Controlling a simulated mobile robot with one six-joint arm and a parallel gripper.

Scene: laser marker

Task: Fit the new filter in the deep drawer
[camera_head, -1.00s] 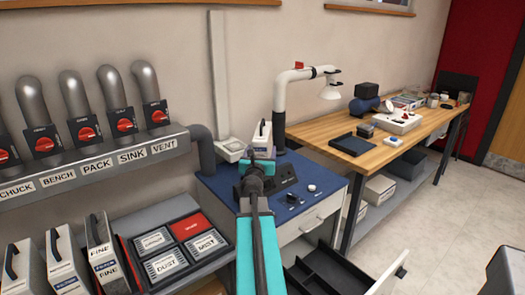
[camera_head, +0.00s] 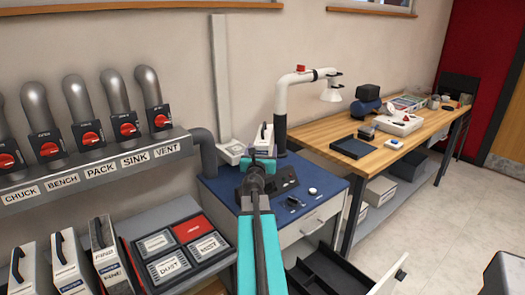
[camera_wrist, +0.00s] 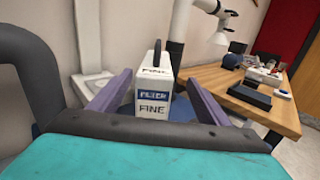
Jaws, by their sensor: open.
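A white filter box marked FINE (camera_wrist: 153,92), with a black handle on top and a blue FILTER label, stands upright on the blue-topped cabinet (camera_head: 228,192). In the head view this filter (camera_head: 263,137) is partly hidden behind my gripper (camera_head: 259,160). In the wrist view my gripper (camera_wrist: 155,100) is open, its two purple fingers spread to either side of the filter, which is beyond or between them; I cannot tell whether they touch it. An open deep drawer (camera_head: 330,272) with a black interior sticks out at the cabinet's front.
Several more filters (camera_head: 68,262) stand at the lower left beside a tray of labelled pads (camera_head: 172,250). A shelf of pipes with red knobs (camera_head: 90,140) runs along the wall. A wooden bench (camera_head: 415,140) holds small items at the right. A white lamp arm (camera_head: 283,100) rises behind the cabinet.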

